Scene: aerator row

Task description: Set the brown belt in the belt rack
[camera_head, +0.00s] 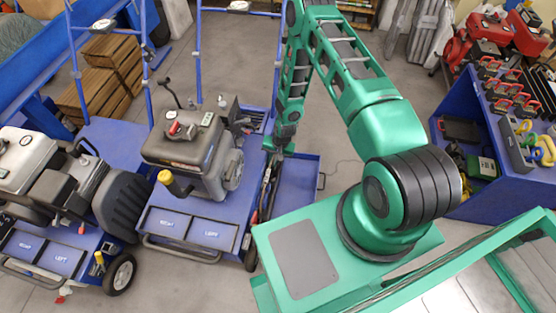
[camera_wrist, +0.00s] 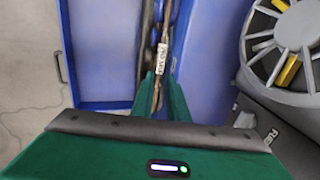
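My gripper (camera_head: 279,150) reaches down beside the middle blue cart (camera_head: 180,222). In the wrist view its two green fingers (camera_wrist: 160,86) stand close on either side of a thin brown strip, which looks like the brown belt (camera_wrist: 157,102). Whether the fingers press on it I cannot tell. A strand with a white printed tag (camera_wrist: 161,58) runs up beyond the fingertips, beside a darker strand (camera_wrist: 147,40). In the head view dark and brown strands (camera_head: 266,190) lie along the cart's right side. I cannot make out a belt rack with certainty.
An open, empty blue tray (camera_wrist: 100,45) with a handle lies left of the fingers. An engine (camera_head: 195,150) sits on the cart, its finned round housing (camera_wrist: 285,48) close right of my gripper. A blue tool shelf (camera_head: 500,185) stands at right. Grey floor is free between.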

